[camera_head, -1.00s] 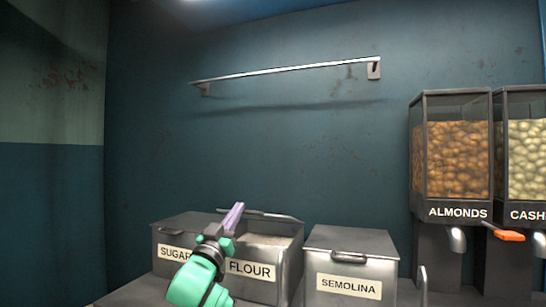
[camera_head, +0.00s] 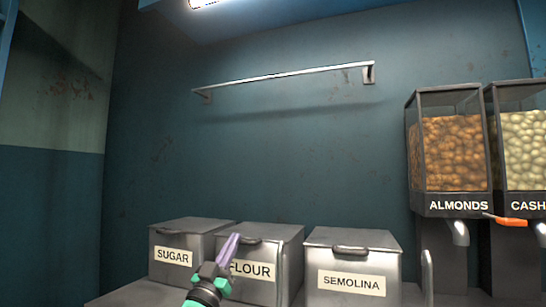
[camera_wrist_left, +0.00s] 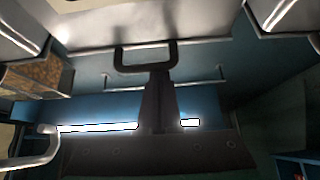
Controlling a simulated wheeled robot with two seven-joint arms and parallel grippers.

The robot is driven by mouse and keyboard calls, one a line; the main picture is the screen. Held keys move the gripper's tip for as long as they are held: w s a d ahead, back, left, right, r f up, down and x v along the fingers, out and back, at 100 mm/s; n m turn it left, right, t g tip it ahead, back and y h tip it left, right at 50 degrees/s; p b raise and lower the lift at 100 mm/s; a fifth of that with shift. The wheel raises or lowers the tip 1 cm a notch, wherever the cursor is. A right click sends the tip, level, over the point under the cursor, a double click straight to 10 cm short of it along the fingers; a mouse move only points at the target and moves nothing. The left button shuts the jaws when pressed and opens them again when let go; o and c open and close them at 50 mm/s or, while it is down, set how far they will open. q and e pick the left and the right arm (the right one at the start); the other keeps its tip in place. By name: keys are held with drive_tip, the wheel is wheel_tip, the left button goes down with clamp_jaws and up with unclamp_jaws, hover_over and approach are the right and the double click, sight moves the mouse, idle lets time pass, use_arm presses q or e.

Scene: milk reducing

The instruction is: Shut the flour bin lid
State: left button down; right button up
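The flour bin (camera_head: 258,289) is a grey metal box with a FLOUR label, between the sugar and semolina bins. Its lid (camera_head: 272,231) lies down flat over the top, with a dark handle (camera_head: 250,240) at its front edge. My left gripper (camera_head: 234,238) is in front of the flour bin, its purple fingers pointing up beside the handle and covering part of the label. The fingers (camera_wrist_left: 158,78) look closed together with nothing between them. In the left wrist view their tips are close to a bin handle (camera_wrist_left: 146,68); contact cannot be told. My right gripper is not in view.
The sugar bin (camera_head: 177,270) stands left of the flour bin and the semolina bin (camera_head: 352,265) right of it, both with lids down. Almond (camera_head: 452,155) and cashew (camera_head: 524,150) dispensers stand at the right. A wall rail (camera_head: 285,75) hangs above with free space below.

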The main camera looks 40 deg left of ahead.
use_arm(q)
drive_tip(key=shift+f, duration=0.55)
drive_tip(key=s+d+p, duration=0.1)
drive_tip(key=s+d, duration=0.3)
drive_tip(key=s, duration=0.8)
drive_tip(key=shift+s, duration=0.35)
